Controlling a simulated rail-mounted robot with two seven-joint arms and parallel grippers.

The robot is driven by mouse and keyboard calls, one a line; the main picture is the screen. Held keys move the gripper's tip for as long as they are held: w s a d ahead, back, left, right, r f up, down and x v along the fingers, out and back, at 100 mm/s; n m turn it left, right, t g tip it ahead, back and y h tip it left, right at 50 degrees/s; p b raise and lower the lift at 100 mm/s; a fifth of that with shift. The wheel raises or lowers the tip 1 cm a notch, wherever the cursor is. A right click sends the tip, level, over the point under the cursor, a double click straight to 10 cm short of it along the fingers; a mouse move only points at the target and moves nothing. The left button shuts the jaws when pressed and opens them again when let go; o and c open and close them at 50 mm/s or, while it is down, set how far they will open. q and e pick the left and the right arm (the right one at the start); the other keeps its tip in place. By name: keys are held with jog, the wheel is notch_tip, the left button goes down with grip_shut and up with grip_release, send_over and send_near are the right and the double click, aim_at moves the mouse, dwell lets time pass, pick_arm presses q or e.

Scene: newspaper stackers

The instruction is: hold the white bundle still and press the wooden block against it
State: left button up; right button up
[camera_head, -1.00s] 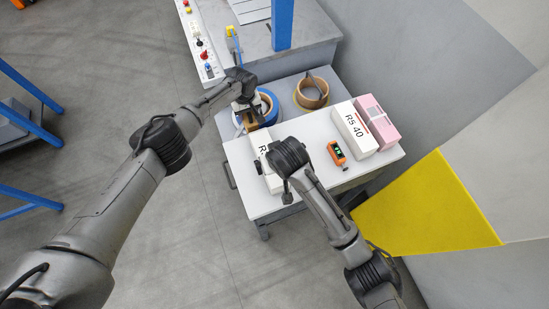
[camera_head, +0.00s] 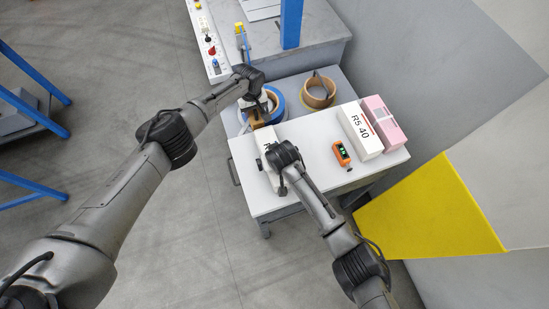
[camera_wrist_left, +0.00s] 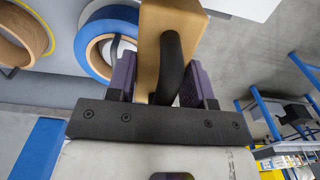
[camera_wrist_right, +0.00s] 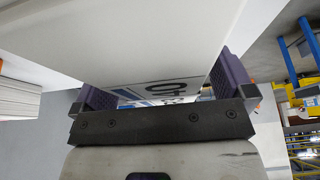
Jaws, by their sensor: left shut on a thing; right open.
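The white bundle (camera_head: 262,137) lies near the left edge of the white tabletop (camera_head: 310,150), partly hidden by my right wrist. It shows large in the right wrist view (camera_wrist_right: 130,40), with dark lettering on it. My right gripper (camera_wrist_right: 165,90) is open, with one finger on each side of the bundle. The wooden block (camera_head: 258,115) is at the far end of the bundle in the head view. My left gripper (camera_wrist_left: 158,80) is shut on the wooden block (camera_wrist_left: 160,20), which has a dark curved handle. Whether block and bundle touch, I cannot tell.
A blue-rimmed roll (camera_head: 276,100) and a brown roll (camera_head: 318,91) lie beyond the tabletop. A second white bundle (camera_head: 360,131) marked RS 40 and a pink bundle (camera_head: 384,121) stand at the right.

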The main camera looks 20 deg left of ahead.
aim_at(257, 117)
jog(key=shift+f, duration=0.15)
jog(key=shift+c, duration=0.2)
jog(key=c, duration=1.6)
pick_arm(q)
jog(key=shift+s+d, duration=0.85)
jog(key=shift+s, duration=0.2)
dwell(0.6)
jog(key=shift+s+d, duration=0.2)
jog(key=shift+d, duration=0.15)
pick_arm(e)
jog(key=shift+w, duration=0.15)
dwell(0.5)
pick_arm(q)
jog(key=shift+w+a, duration=1.3)
jog(key=shift+w, duration=0.1)
